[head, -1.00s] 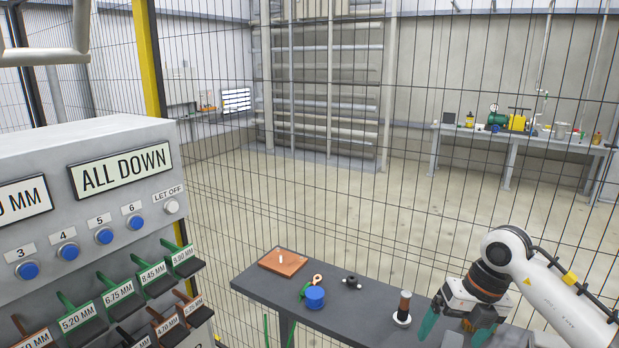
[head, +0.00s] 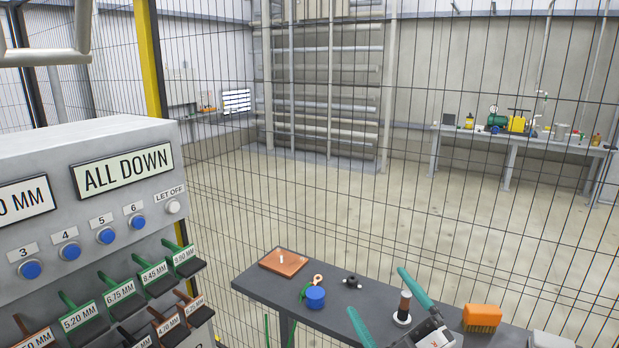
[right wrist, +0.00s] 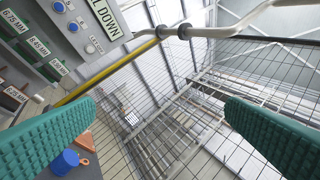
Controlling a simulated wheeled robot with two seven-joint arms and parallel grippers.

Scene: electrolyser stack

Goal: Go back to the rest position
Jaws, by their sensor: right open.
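My right gripper (head: 388,308) is at the bottom of the head view, in front of the dark bench. Its two teal fingers are spread apart and point up and to the left, with nothing between them. The right wrist view shows the same open fingers (right wrist: 160,138) at the left and right edges, with the mesh fence seen through the gap. The black spindle on a white base (head: 403,308) appears between or just behind the fingers; I cannot tell the distance. My left gripper is in neither view.
The dark bench (head: 345,318) carries a brown board (head: 284,263), a blue cup (head: 315,297), a small black part (head: 352,282) and an orange brush (head: 482,317). A grey panel reading ALL DOWN (head: 122,170) stands left. Wire mesh (head: 330,215) closes the far side.

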